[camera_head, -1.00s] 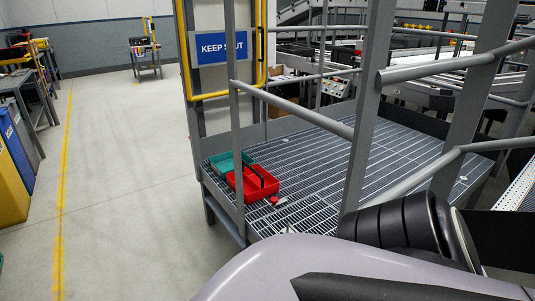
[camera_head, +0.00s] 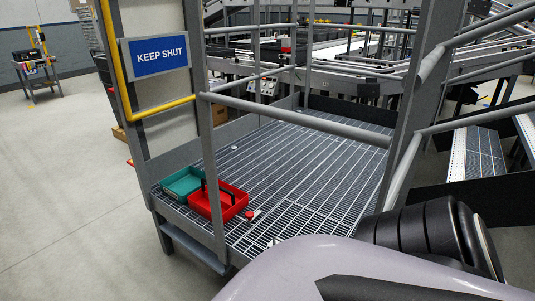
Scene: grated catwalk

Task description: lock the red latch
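No part in view can be made out for certain as the red latch. A small red piece (camera_head: 249,214) sits on the grating beside the red tray; it is too small to tell what it is. A yellow-railed gate (camera_head: 122,85) with a blue "KEEP SHUT" sign (camera_head: 159,55) stands at the left edge of the catwalk. Neither of my grippers is in view. My purple-grey body and a black ribbed part of mine fill the lower right.
The grated platform (camera_head: 300,165) carries a red tray (camera_head: 232,207) and a teal tray (camera_head: 180,182) at its near left corner. Grey posts and a handrail (camera_head: 295,118) stand between me and the platform. Open floor (camera_head: 60,170) lies to the left; conveyors stand behind.

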